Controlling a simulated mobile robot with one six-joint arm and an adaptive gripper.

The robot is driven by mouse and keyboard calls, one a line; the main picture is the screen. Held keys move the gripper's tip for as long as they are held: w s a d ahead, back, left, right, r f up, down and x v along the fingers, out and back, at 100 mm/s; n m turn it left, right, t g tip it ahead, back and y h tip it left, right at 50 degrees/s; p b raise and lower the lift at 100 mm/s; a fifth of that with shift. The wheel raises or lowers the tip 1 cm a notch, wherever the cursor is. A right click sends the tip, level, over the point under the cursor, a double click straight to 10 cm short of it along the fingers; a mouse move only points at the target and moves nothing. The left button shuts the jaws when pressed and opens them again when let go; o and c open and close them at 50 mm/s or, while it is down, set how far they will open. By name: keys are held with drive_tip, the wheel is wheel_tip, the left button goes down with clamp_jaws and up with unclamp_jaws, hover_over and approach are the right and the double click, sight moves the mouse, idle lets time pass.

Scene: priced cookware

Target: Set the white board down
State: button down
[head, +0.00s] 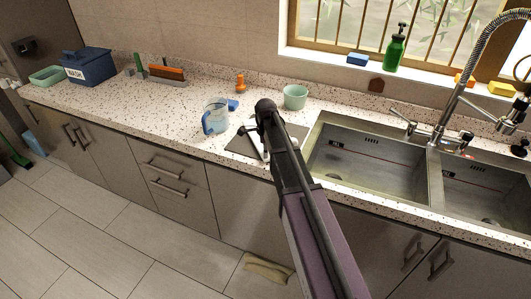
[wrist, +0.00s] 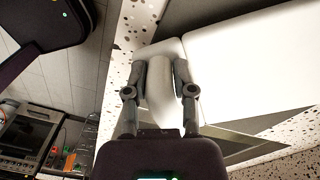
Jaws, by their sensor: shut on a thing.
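The white board (wrist: 250,65) fills the upper right of the wrist view as a broad flat white surface. My gripper (wrist: 160,72) is shut on a rounded white part at its near end. In the head view, only small bits of white (head: 254,143) show beside my gripper (head: 264,130); my arm hides most of the board. The board is over a grey mat (head: 236,146) on the speckled counter, left of the sink. I cannot tell whether the board touches the mat.
A jug with a blue handle (head: 217,116) stands close left of the mat. A pale green cup (head: 295,97) stands behind it. The double sink (head: 368,165) is to the right. The speckled counter (head: 140,100) is mostly clear farther left, before a blue box (head: 86,68).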

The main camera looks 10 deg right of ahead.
drive_tip(key=shift+f, duration=0.2)
drive_tip(key=shift+c, duration=2.2)
unclamp_jaws()
drive_tip(key=shift+r, duration=0.1)
drive_tip(key=shift+r, duration=0.1)
drive_tip(key=r+p, duration=1.2)
drive_tip(key=shift+w, duration=0.2)
